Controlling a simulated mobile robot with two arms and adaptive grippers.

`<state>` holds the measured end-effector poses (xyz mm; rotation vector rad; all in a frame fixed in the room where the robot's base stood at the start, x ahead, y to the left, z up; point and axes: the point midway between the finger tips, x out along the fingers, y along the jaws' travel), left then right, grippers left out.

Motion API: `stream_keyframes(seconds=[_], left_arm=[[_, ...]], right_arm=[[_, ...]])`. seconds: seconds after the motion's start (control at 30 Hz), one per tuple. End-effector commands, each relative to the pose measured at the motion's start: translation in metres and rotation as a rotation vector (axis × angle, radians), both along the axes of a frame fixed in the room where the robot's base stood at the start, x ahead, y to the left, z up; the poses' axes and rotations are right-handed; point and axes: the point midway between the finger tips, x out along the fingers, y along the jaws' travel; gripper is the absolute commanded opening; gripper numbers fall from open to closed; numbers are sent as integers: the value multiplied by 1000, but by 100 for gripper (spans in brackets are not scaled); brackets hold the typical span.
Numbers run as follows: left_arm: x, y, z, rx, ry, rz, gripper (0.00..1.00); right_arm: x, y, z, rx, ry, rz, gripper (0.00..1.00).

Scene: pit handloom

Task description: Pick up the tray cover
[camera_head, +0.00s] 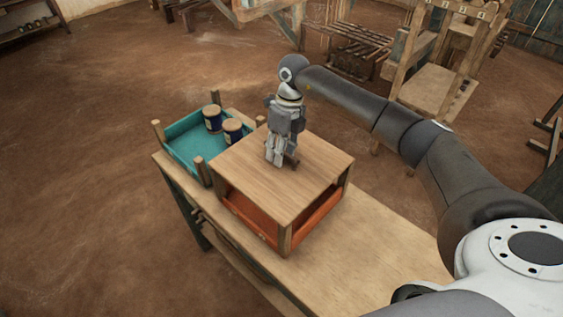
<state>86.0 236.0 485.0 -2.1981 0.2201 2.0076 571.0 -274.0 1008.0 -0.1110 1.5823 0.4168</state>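The tray cover (250,178) is a flat, light wooden board. It lies level on an orange tray (318,215) with wooden corner posts, on the wooden table. My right gripper (281,161) points down over the middle of the cover, with its fingertips at or very close to the top surface. The fingers look near each other, but I cannot tell whether they are closed on anything. Any handle at that spot is hidden by the gripper. My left gripper is not in view.
A teal tray (186,148) with corner posts stands beside the covered tray at the left. It holds two dark jars with pale lids (212,118), (233,131). The table (345,255) is bare at the front right. Wooden loom frames stand behind on the earthen floor.

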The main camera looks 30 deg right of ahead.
Motion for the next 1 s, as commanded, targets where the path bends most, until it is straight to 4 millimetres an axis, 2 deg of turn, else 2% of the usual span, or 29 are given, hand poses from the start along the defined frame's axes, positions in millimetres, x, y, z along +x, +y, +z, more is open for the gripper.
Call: stream_keyframes(seconds=[0.03, 0.2, 0.77, 0.87, 1.0], left_arm=[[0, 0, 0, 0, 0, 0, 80], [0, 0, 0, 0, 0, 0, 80], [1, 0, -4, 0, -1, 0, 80], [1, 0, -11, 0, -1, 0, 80], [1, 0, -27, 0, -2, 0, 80]], right_arm=[[0, 0, 0, 0, 0, 0, 20], [0, 0, 0, 0, 0, 0, 0], [1, 0, 5, 1, -4, -1, 0], [1, 0, 12, 2, -4, -2, 0], [2, 0, 31, 1, -9, 0, 0]])
